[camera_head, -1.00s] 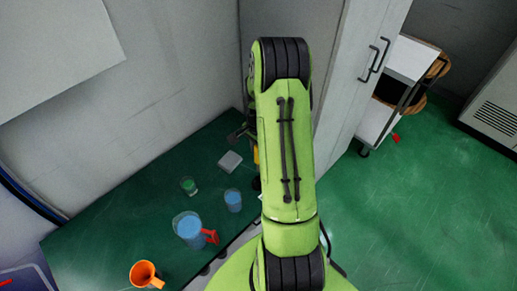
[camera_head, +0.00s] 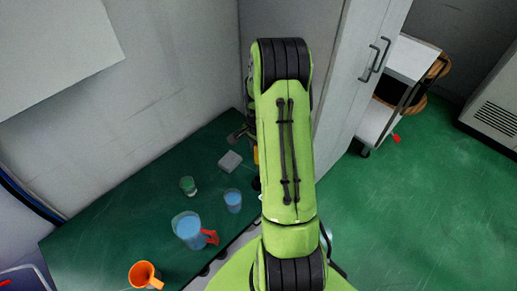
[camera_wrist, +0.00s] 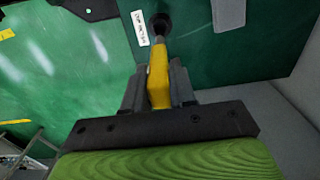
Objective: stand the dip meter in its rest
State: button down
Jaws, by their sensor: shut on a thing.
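The yellow dip meter (camera_wrist: 158,75) is between the two fingers of my gripper (camera_wrist: 157,88) in the wrist view, and the gripper is shut on it. Its far end meets a dark round piece (camera_wrist: 161,22) over the green bench; I cannot tell whether this is its own tip or the rest. A white label (camera_wrist: 140,28) with small print lies beside that piece. In the head view, a sliver of yellow (camera_head: 256,155) shows at the left edge of my arm, which hides most of the gripper and the area around it.
On the green bench (camera_head: 110,225) stand a blue-filled jug (camera_head: 188,229), a blue cup (camera_head: 233,200), a green cup (camera_head: 188,186), an orange mug (camera_head: 143,273) and a grey block (camera_head: 230,161). A wall lies behind; a tall cabinet (camera_head: 350,80) stands right of my arm.

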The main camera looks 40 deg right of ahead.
jog(key=shift+f+b, duration=4.1)
jog(key=shift+f, duration=0.85)
jog(key=c, duration=0.9)
grip_release()
jog(key=shift+o, duration=0.3)
notch_tip(320, 180, up, 16)
jog(key=shift+f+p, duration=0.1)
jog(key=shift+p, duration=0.95)
